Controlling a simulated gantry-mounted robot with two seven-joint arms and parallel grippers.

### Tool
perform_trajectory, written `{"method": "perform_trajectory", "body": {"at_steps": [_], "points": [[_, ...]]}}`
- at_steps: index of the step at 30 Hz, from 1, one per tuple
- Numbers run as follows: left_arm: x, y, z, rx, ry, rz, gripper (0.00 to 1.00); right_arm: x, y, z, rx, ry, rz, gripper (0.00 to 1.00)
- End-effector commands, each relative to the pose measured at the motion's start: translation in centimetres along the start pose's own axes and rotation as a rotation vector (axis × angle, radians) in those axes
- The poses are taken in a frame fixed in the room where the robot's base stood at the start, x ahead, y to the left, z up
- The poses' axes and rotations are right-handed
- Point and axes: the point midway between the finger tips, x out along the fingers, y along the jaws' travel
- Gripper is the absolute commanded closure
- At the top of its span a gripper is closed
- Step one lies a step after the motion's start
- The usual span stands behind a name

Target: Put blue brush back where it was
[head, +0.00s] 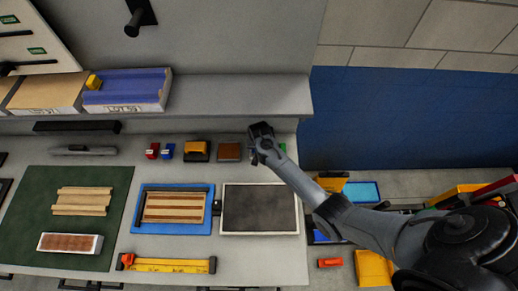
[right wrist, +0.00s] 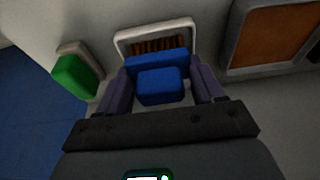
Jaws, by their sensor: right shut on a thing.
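My right gripper (head: 262,138) is at the back right part of the bench, below the grey ledge. In the right wrist view its two fingers are shut on the blue brush (right wrist: 160,85), a blue block between them. Just beyond the brush is a white-rimmed holder (right wrist: 122,42) with brown, bristle-like stripes inside. The brush overlaps the holder's near side in this view; I cannot tell whether it touches it. In the head view the gripper mostly hides the brush. My left gripper is not in view.
A green block (right wrist: 75,77) in a pale holder stands left of the brush. A brown square block (head: 229,151) is to its left in the head view, beside a yellow-and-black item (head: 196,151). A dark framed panel (head: 259,207) lies in front. The bench's right edge is close.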

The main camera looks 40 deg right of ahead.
Motion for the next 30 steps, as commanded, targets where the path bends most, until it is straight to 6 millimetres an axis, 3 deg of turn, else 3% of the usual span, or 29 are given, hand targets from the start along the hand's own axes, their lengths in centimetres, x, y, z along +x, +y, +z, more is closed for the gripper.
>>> {"method": "perform_trajectory", "body": {"at_steps": [12, 13, 17, 30], "points": [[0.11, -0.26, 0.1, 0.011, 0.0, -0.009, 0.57, 0.3, -0.01, 0.05, 0.0, 0.001, 0.0, 0.61], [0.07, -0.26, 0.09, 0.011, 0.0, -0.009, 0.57, 0.27, 0.0, 0.04, 0.0, 0.001, 0.0, 0.3], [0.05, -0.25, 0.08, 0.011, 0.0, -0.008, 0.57, 0.24, -0.01, 0.04, 0.0, 0.001, 0.0, 0.1], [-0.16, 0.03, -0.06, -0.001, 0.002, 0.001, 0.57, -0.37, -0.02, -0.1, 0.0, 0.003, -0.001, 0.07]]}}
